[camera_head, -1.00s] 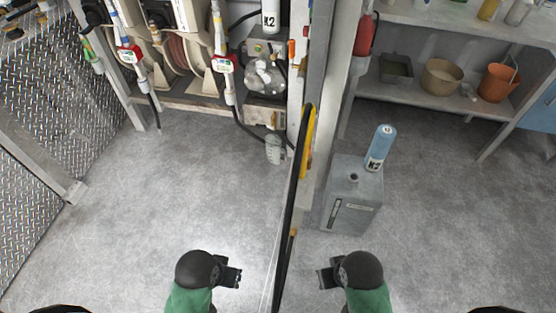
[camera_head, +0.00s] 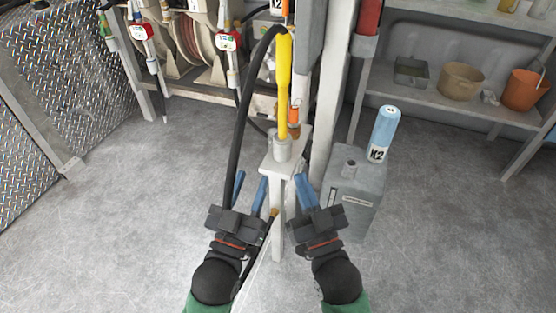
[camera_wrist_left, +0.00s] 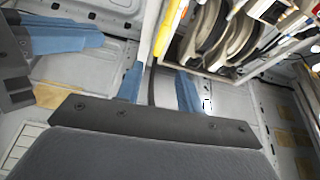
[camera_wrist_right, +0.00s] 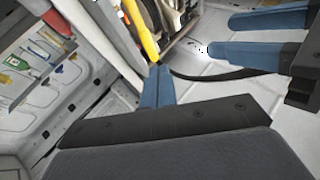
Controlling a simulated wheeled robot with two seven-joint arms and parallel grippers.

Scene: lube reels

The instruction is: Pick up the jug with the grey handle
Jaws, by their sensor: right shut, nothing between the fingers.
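I cannot make out for sure a jug with a grey handle in any view. An orange bucket (camera_head: 525,90), its handle not clear now, and a tan bucket (camera_head: 461,82) stand on the lower shelf at the right, far from both grippers. My left gripper (camera_head: 251,178) is open and empty, its two blue fingers apart. It also shows in the left wrist view (camera_wrist_left: 158,84). My right gripper (camera_head: 302,177) is shut and empty, beside the white post (camera_head: 277,215). Its blue fingers also show in the right wrist view (camera_wrist_right: 158,85).
The white post with a yellow handle (camera_head: 284,85) and a black hose (camera_head: 236,125) stands close ahead of my grippers. Hose reels (camera_head: 198,45) line the back. The left floor is clear.

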